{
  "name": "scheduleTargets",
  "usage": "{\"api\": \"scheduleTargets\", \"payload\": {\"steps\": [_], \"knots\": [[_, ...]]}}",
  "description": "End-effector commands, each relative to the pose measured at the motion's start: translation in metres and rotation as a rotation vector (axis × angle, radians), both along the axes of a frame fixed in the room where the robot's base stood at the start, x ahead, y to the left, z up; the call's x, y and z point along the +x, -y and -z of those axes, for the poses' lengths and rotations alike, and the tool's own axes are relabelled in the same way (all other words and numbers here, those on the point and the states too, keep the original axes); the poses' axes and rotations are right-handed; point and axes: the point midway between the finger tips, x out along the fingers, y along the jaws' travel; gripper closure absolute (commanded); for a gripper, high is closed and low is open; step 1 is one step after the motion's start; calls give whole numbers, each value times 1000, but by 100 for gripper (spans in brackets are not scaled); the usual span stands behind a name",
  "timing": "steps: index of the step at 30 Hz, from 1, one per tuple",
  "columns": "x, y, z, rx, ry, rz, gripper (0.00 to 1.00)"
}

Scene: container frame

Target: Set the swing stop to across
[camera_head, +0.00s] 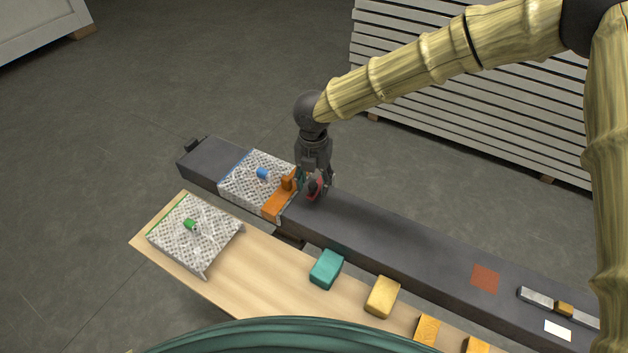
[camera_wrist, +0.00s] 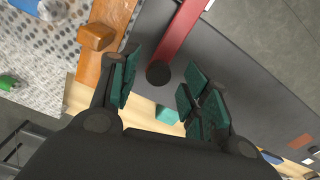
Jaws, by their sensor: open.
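The swing stop appears to be a red bar (camera_wrist: 184,30) with a round dark knob (camera_wrist: 158,73) at its near end. In the wrist view the bar runs across the dark track, roughly square to its length. In the head view only a bit of red (camera_head: 313,193) shows, below my gripper. My gripper (camera_head: 315,185) is open over the track, just right of the orange piece. In the wrist view the knob lies between the spread green fingertips (camera_wrist: 158,88); I cannot tell whether they touch it.
An orange piece (camera_head: 274,207) with a raised block stands beside the bar, at the edge of a speckled plate (camera_head: 238,187) carrying a blue part (camera_head: 262,173). A wooden board (camera_head: 250,283) in front holds another speckled plate and several blocks.

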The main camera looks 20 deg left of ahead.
Motion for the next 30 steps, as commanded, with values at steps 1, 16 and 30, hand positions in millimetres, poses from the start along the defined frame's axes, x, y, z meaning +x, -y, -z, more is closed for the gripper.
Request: {"api": "scheduleTargets", "payload": {"steps": [1,16,30], "knots": [[0,0,-3,1,1,0,53],[1,0,-83,2,2,0,53],[0,0,-119,1,0,0,53]]}}
